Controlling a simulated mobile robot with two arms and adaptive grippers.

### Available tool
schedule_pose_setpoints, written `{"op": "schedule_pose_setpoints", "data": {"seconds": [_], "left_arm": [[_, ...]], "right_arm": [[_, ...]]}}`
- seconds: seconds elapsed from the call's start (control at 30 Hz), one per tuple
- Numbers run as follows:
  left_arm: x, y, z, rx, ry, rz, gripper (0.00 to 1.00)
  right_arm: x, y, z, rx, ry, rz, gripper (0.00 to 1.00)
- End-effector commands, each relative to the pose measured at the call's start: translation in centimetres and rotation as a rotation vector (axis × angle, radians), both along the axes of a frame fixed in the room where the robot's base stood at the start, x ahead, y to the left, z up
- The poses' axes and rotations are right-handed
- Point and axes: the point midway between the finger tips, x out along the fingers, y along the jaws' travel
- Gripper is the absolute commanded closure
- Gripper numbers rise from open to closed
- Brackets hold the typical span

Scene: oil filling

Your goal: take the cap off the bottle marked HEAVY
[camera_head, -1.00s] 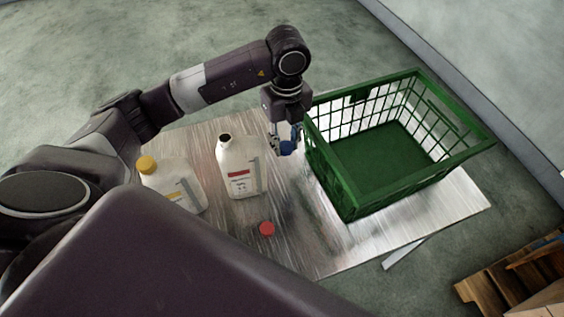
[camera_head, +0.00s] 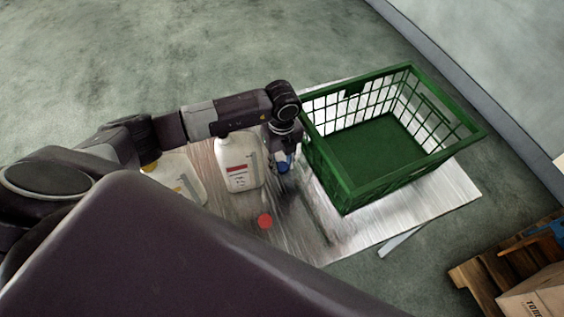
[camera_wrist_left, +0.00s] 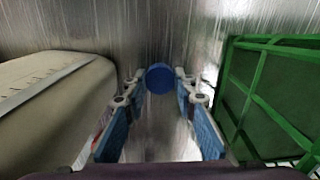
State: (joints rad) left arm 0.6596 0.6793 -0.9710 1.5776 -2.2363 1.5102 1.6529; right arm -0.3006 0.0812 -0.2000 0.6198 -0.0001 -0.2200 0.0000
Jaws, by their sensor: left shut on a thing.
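My left gripper (camera_head: 284,163) is shut on a blue cap (camera_head: 282,169), which also shows between the fingertips (camera_wrist_left: 160,84) in the left wrist view. It holds the cap low over the metal sheet, between a white bottle with a red-marked label (camera_head: 241,172) and the green basket. This bottle's mouth is hidden behind my arm now. A second white bottle (camera_head: 187,181) with a yellow cap (camera_head: 150,167) stands to its left, partly covered by my arm. The label words are too small to read, so I cannot tell which bottle is marked HEAVY. My right gripper is out of view.
A loose red cap (camera_head: 265,221) lies on the metal sheet (camera_head: 310,240), in front of the red-marked bottle. The green basket (camera_head: 345,195) is empty and stands close to the right of my gripper. A cardboard box (camera_head: 540,295) and wooden pallet (camera_head: 480,275) are at lower right.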

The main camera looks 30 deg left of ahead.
Motion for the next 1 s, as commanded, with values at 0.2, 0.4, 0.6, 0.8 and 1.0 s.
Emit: {"op": "schedule_pose_setpoints", "data": {"seconds": [0.2, 0.4, 0.6, 0.8, 1.0], "left_arm": [[0.0, 0.0, -0.3, 0.000, 0.000, 0.000, 0.72], [0.0, 0.0, -0.3, 0.001, 0.001, 0.000, 0.57], [0.0, 0.0, -0.2, 0.001, 0.001, 0.000, 0.57], [0.2, 0.0, 1.2, 0.000, -0.005, -0.001, 0.57], [0.2, 0.1, 5.4, 0.001, -0.007, -0.001, 0.57]], "right_arm": [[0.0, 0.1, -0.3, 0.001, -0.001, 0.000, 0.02], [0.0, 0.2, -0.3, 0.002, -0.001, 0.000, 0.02], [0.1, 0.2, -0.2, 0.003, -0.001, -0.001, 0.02], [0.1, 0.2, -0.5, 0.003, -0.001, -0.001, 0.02], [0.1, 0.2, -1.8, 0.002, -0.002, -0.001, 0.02]]}}
